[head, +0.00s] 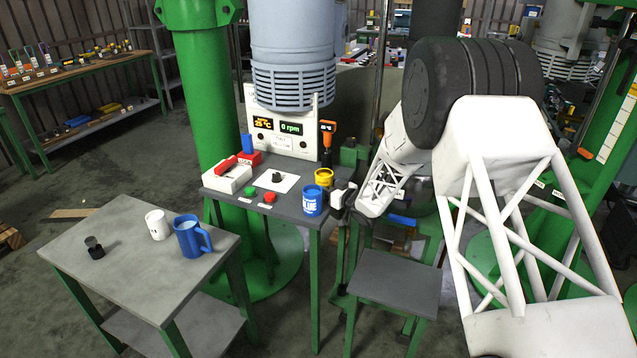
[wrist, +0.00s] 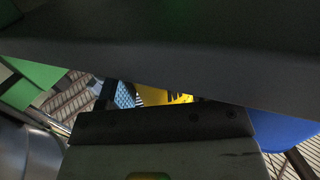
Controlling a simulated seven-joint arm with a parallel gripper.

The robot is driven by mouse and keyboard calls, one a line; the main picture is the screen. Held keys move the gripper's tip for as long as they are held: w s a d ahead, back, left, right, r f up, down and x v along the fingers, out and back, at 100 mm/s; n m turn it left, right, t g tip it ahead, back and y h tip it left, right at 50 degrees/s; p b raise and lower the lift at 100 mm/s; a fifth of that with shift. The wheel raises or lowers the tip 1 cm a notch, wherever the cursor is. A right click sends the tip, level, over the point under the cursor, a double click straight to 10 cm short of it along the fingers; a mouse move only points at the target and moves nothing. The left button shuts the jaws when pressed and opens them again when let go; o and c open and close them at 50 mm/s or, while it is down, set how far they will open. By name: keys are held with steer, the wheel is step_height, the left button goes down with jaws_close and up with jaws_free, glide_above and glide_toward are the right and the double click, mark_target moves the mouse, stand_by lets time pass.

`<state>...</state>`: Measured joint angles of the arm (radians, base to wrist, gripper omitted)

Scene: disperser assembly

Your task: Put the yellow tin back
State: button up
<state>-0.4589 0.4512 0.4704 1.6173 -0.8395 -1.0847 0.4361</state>
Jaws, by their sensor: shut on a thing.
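The yellow tin (head: 324,177) is at the right edge of the dark work table, just behind the blue tin (head: 312,203). My gripper (head: 340,192) reaches in from the right, beside both tins, and is shut on the yellow tin. In the wrist view, part of the yellow tin (wrist: 165,96) with dark lettering shows in the narrow gap between two dark bands. Most of it is hidden there. In the head view I cannot tell whether the yellow tin touches the table.
The dark table (head: 290,212) also bears a control box (head: 283,135), green and red buttons (head: 269,197) and a white box (head: 233,178). A grey table (head: 120,262) at left holds a white mug (head: 157,225), a blue jug (head: 190,238) and a small dark jar (head: 95,248). A low grey stool (head: 398,288) is clear.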

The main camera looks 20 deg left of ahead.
mark_target(319, 182)
steer(key=shift+r+x, duration=0.2)
steer(key=shift+x, duration=1.95)
steer(key=shift+f, duration=0.1)
steer(key=o, duration=1.1)
steer(key=shift+c, duration=0.2)
steer(key=shift+f, duration=0.1)
steer(key=shift+v, duration=3.9)
steer(key=shift+w, duration=0.1)
